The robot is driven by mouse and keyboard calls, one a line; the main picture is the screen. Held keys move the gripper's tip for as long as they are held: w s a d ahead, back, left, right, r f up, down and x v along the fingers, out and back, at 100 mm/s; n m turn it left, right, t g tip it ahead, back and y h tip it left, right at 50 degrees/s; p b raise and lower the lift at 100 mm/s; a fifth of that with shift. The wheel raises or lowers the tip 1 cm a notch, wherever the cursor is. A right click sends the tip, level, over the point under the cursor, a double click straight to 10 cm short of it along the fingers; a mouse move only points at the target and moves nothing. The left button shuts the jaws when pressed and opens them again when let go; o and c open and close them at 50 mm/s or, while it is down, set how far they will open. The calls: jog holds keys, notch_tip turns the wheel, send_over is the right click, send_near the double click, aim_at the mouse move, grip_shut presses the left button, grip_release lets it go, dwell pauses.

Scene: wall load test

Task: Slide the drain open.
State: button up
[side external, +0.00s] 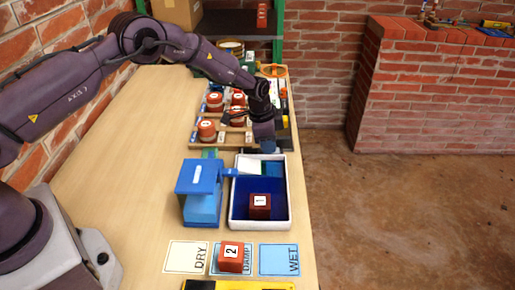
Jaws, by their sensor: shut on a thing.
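A white-rimmed tray (234,212) with a dark blue inside stands at the right side of the table. A red block marked 1 (260,206) sits in it. A pale panel and a teal-blue area (272,169) show at its far end. My gripper (267,146) points down just beyond the tray's far edge. It is shut on a small blue piece, largely hidden by the fingers. I cannot tell for sure whether this piece is the drain's slide. The drain opening itself is not clearly visible. A blue stand (201,190) with an arm reaching over the tray is at its left.
A red block marked 2 (231,257) rests on the middle card, between the DRY card (186,257) and the WET card (279,260). Wooden racks with several red round weights (206,130) lie behind. The table's left is clear.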

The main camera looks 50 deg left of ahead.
jog(key=shift+w+d, duration=0.15)
jog(key=shift+w, duration=0.2)
jog(key=o, duration=0.8)
jog(key=shift+r, duration=0.1)
jog(key=shift+d+r, duration=0.1)
jog(key=shift+r, duration=3.35)
